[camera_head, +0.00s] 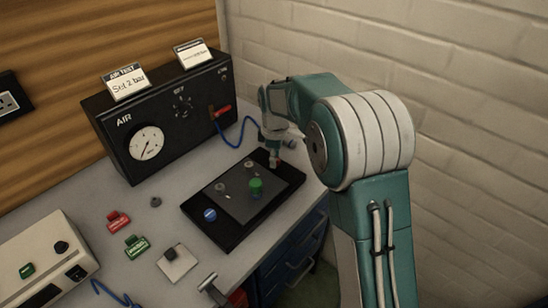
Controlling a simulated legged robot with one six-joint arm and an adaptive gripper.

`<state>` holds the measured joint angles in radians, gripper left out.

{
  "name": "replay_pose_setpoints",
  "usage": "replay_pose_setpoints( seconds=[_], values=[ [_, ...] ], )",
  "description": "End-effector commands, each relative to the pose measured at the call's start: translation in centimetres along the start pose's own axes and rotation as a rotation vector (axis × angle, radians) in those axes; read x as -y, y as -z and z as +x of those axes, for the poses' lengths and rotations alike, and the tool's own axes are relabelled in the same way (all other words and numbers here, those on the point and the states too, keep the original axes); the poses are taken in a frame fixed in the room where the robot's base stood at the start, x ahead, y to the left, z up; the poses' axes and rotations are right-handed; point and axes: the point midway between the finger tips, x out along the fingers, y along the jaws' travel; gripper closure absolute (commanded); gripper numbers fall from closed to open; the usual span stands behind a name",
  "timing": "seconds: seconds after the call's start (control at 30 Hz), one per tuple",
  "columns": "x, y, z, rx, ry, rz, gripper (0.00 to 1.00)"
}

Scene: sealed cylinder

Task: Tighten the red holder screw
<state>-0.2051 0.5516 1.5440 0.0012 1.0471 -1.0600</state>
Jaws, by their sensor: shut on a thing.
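A dark holder plate (228,226) lies on the grey bench, with a grey panel (240,199) on it. My gripper (274,160) reaches down over the plate's far right corner. It is shut on a small piece there, mostly hidden by the fingers; a hint of red shows at the fingertips, so it appears to be the red holder screw. A green knob (256,186) stands on the panel. A blue knob (210,214) sits at the plate's near left. Two small grey round parts, one at the back (249,163) and one at the left (220,187), are also on it.
A black AIR box (160,118) with a gauge (147,144), a red lever and a blue hose (236,143) stands behind. Red (118,221) and green (136,246) labelled pieces, a pale square (177,262) and a cream box (42,262) lie left. A brick wall is close on the right.

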Motion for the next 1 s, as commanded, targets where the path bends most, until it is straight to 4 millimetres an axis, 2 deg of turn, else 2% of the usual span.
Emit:
replay_pose_setpoints(
  seconds=[1.0],
  values=[
    [-0.12, -0.06, -0.43, -0.008, -0.007, 0.966, 1.00]
  ],
)
